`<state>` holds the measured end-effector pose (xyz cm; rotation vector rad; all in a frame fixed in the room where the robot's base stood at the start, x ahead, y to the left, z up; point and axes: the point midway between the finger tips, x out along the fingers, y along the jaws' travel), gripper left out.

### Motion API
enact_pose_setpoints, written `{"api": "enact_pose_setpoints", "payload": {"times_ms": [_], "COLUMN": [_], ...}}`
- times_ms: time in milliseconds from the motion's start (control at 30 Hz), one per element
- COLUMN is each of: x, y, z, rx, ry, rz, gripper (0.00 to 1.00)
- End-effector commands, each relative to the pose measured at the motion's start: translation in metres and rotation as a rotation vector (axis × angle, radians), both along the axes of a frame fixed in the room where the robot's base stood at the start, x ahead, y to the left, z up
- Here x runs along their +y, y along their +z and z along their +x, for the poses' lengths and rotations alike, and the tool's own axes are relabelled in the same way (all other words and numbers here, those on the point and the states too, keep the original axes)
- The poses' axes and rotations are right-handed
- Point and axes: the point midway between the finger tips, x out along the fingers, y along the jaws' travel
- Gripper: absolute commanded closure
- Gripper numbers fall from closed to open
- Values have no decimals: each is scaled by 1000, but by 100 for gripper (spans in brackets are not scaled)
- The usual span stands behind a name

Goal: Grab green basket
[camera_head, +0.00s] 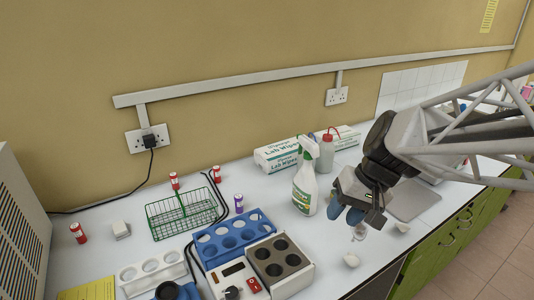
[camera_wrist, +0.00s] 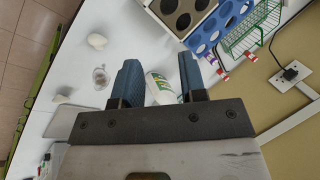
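The green wire basket (camera_head: 181,214) stands upright on the white bench at the left, near the wall. It also shows at the upper right of the wrist view (camera_wrist: 246,34), partly cut off by the frame edge. It looks empty. My gripper (camera_head: 352,214) is well to the right of the basket, above the bench beside the spray bottle (camera_head: 306,182). In the wrist view its blue fingers (camera_wrist: 160,78) are apart with nothing held between them; the spray bottle shows beyond the gap.
A blue rack (camera_head: 233,238) and a heater block (camera_head: 280,262) stand right of the basket. A white rack (camera_head: 151,272) is in front of it. Red-capped vials (camera_head: 174,181) and a purple one (camera_head: 239,203) stand close by. A black cable (camera_head: 214,190) runs beside the basket.

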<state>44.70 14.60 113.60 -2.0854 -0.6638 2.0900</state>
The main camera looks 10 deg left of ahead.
Motion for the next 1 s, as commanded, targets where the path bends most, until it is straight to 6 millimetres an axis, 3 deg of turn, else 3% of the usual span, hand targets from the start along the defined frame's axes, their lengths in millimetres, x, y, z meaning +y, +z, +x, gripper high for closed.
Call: {"api": "enact_pose_setpoints", "payload": {"times_ms": [500,1000], "x": [135,277], "y": [-28,-78], "z": [79,134], "rx": [126,210], "ry": [166,274], "rz": [275,546], "gripper": [62,62]}}
